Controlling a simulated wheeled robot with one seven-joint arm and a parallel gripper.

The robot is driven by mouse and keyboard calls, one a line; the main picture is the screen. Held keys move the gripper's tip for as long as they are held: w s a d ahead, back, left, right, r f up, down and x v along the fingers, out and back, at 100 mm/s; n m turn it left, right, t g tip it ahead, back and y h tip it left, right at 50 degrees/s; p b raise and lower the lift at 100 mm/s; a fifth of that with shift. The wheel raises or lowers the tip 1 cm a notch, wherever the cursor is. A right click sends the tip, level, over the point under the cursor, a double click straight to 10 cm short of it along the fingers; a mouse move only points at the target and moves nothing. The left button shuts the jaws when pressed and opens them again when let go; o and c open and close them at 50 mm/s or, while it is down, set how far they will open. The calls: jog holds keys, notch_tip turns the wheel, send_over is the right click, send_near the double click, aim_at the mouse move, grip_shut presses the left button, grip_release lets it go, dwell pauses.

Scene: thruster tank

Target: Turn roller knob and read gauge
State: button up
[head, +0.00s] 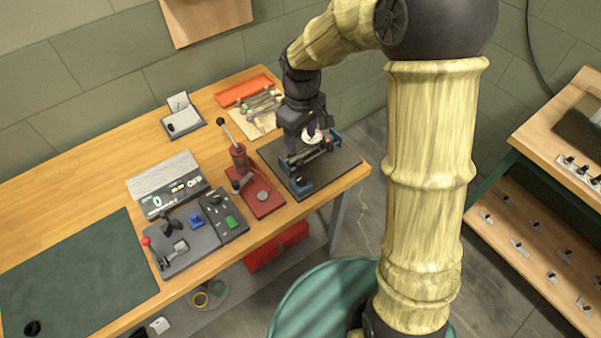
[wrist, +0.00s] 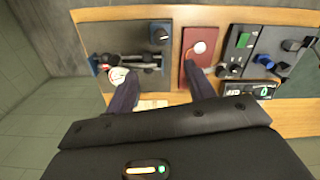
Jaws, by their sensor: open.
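The roller fixture sits on a dark base plate (head: 345,157) at the right end of the bench, with a dark roller (head: 312,157) between blue end blocks. A dark round knob (head: 300,182) is at its near end; it also shows in the wrist view (wrist: 159,35), apart from my fingers. The white dial gauge (head: 311,136) is partly hidden by my gripper in the head view. In the wrist view the gauge (wrist: 119,75) lies by the left fingertip; its reading is too small to tell. My gripper (head: 306,128) is open and empty above the fixture (wrist: 160,75).
A red lever press (head: 262,196) stands left of the fixture. Beyond it are a control panel (head: 183,240) and a digital display (head: 160,202). Tools (head: 262,105) and an orange tray (head: 243,90) lie behind. A green mat (head: 75,270) covers the front left.

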aim_at(301, 177)
notch_tip(301, 177, down, 16)
jog(key=shift+s+r+p, duration=0.1)
jog(key=shift+s+p, duration=0.05)
jog(key=shift+p, duration=0.7)
jog(key=c, duration=1)
